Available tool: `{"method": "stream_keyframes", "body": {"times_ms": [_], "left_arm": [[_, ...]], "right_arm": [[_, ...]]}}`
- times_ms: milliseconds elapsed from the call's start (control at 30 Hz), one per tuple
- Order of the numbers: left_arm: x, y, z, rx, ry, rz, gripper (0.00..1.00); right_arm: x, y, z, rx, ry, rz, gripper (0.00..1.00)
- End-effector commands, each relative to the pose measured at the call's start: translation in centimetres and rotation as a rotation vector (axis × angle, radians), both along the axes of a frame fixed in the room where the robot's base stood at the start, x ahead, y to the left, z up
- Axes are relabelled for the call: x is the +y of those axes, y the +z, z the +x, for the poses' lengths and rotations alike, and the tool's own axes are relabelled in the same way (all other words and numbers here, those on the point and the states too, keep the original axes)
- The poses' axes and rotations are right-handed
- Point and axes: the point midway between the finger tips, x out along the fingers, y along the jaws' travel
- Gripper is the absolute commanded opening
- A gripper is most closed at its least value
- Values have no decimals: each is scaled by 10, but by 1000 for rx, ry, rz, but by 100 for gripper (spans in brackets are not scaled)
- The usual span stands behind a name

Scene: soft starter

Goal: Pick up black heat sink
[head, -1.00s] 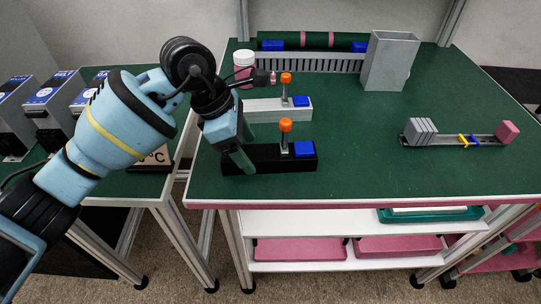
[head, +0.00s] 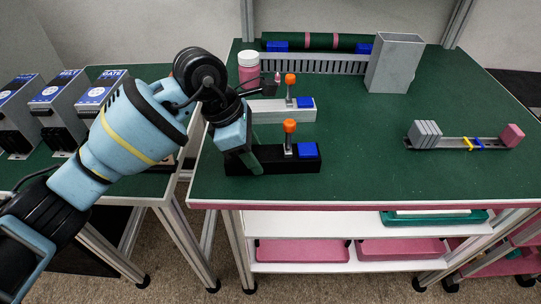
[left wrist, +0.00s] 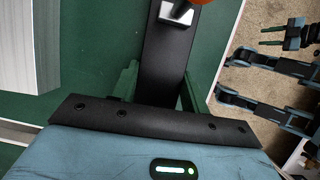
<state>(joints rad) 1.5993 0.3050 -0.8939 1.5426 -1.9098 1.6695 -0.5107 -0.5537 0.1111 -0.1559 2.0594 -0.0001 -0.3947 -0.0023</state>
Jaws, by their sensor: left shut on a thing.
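The black heat sink (head: 291,167) is a long low black block near the table's front left edge. It carries an orange-topped post and a blue block. My left gripper (head: 250,160) is at its left end, shut on it with green fingers. In the left wrist view the heat sink (left wrist: 166,62) shows as a black bar between the fingers (left wrist: 157,88). The block still seems to rest on the table; any gap under it cannot be made out.
A similar white block (head: 270,115) stands just behind. A white jar (head: 249,70), a grey open box (head: 395,62) and a slotted grey duct (head: 320,63) are at the back. A rail with modules (head: 455,143) lies at right. The middle of the green table (head: 365,155) is clear.

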Motion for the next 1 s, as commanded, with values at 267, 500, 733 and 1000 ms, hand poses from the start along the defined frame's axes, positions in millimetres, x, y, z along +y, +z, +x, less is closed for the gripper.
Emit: {"method": "stream_keyframes", "body": {"times_ms": [267, 500, 733, 1000], "left_arm": [[0, 8, 1, -3, 0, -2, 14], [0, 41, 1, -7, 0, -2, 14], [-3, 40, -46, -4, -4, -2, 14], [-8, 45, -106, -3, -4, -1, 14]], "right_arm": [[0, 0, 0, 1, 0, 0, 36], [0, -1, -1, 2, 0, 0, 36], [0, -2, -1, 3, -1, 0, 36], [0, -4, -1, 3, 0, 1, 36]]}}
